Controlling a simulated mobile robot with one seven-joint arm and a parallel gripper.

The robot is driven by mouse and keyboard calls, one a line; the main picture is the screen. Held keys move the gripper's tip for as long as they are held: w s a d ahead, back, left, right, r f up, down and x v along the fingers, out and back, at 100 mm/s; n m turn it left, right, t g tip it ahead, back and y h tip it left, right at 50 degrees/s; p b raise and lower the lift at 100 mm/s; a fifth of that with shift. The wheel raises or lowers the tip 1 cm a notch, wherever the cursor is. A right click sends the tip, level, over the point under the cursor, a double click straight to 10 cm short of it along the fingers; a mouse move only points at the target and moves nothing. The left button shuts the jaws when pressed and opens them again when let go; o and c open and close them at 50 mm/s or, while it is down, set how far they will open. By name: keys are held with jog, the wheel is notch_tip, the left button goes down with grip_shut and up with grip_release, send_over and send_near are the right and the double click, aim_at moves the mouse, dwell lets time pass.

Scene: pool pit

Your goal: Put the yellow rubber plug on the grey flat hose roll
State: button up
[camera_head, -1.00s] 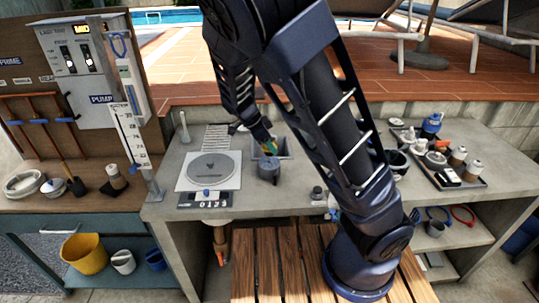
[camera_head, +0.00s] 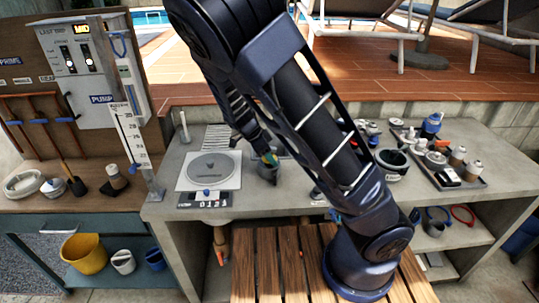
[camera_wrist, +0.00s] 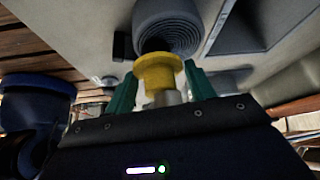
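The yellow rubber plug (camera_wrist: 160,72) sits between the two teal fingertips of my gripper (camera_wrist: 163,88) in the wrist view, with a finger against each side. The grey flat hose roll (camera_wrist: 172,22) is just beyond the plug there, and the plug overlaps its near edge in the picture; I cannot tell whether they touch. In the head view the hose roll (camera_head: 266,174) stands on the counter right of the scale. My gripper (camera_head: 270,158) is right over its top, and the plug is mostly hidden there.
A scale (camera_head: 209,170) stands left of the roll on the concrete counter (camera_head: 165,208). A grey tray (camera_wrist: 250,28) lies beside the roll. Further right are a dark round pot (camera_head: 391,163) and a tray (camera_head: 480,181) with several bottles and parts. My arm hides the counter's middle.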

jog(key=shift+o, duration=1.3)
jog(key=shift+r, duration=0.15)
jog(key=v, duration=1.2)
jog(key=n+g+y, duration=0.2)
jog(key=n+g, duration=0.1)
send_over(275, 157)
notch_tip(275, 157, down, 2)
jog(key=shift+f, duration=0.1)
jog(key=s+d+r+n+t+y, duration=0.1)
jog(key=s+d+r+n+y, duration=0.3)
jog(key=d, duration=0.4)
jog(key=s+d+r+n+t+y, duration=0.1)
jog(key=s+d+r+n+y, duration=0.1)
jog(key=d+r+n, duration=0.35)
jog(key=s+d+r+n+t+h, duration=0.2)
jog(key=s+d+r+n+t, duration=0.1)
jog(key=s+d+r, duration=0.3)
jog(key=s+d+t, duration=0.1)
jog(key=s, duration=0.1)
jog(key=shift+s, duration=0.3)
